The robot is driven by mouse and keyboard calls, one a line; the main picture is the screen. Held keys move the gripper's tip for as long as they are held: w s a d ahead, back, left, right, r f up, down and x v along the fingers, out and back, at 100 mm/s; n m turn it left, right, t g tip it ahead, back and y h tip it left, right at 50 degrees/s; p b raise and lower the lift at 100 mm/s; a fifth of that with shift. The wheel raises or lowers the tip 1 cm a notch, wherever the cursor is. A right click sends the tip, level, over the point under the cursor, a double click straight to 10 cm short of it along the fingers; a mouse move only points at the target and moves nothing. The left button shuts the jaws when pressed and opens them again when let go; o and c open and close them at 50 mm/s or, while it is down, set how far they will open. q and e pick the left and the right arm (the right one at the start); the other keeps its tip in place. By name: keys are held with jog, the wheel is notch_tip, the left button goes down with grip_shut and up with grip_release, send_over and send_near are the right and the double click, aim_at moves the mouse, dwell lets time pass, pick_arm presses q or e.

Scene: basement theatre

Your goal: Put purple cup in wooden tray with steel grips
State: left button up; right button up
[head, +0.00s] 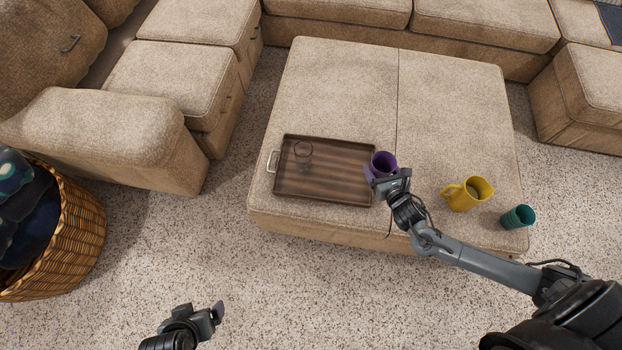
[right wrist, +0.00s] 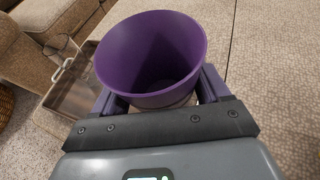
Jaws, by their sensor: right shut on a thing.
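The purple cup (head: 383,162) is at the right edge of the wooden tray in the head view. My right gripper (head: 384,174) is shut on it. In the right wrist view the cup (right wrist: 150,55) stands upright with its open mouth showing, between the fingers. The wooden tray (head: 330,194) lies on the beige ottoman, its steel grip (head: 272,161) showing at the left end; the right grip is hidden. The tray also shows in the right wrist view (right wrist: 72,100), left of the cup. My left gripper (head: 216,312) is over the carpet, away from the ottoman; its jaw opening is unclear.
A clear glass (head: 303,150) stands in the tray's back left part. A wicker basket (head: 75,235) is on the floor at left. The tray's middle and right are clear.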

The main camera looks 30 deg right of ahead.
jog(key=shift+d+f+b, duration=0.3)
jog(key=shift+d+f, duration=0.15)
jog(key=shift+f, duration=0.4)
jog(key=w+a+f+b, duration=0.1)
jog(key=w+f, duration=0.1)
jog(key=w, duration=0.1)
jog(key=w+a+f+b, duration=0.1)
jog(key=w+a+f, duration=0.1)
jog(key=w, duration=0.1)
jog(key=w+a+f+b, duration=0.1)
jog(key=w+a+f, duration=0.1)
jog(key=w, duration=0.1)
jog(key=shift+w+a+f, duration=0.2)
jog(key=shift+f, duration=0.05)
jog(key=shift+f+b, duration=0.95)
jog(key=shift+f, duration=1)
jog(key=shift+f, duration=0.2)
jog(key=o, duration=1.1)
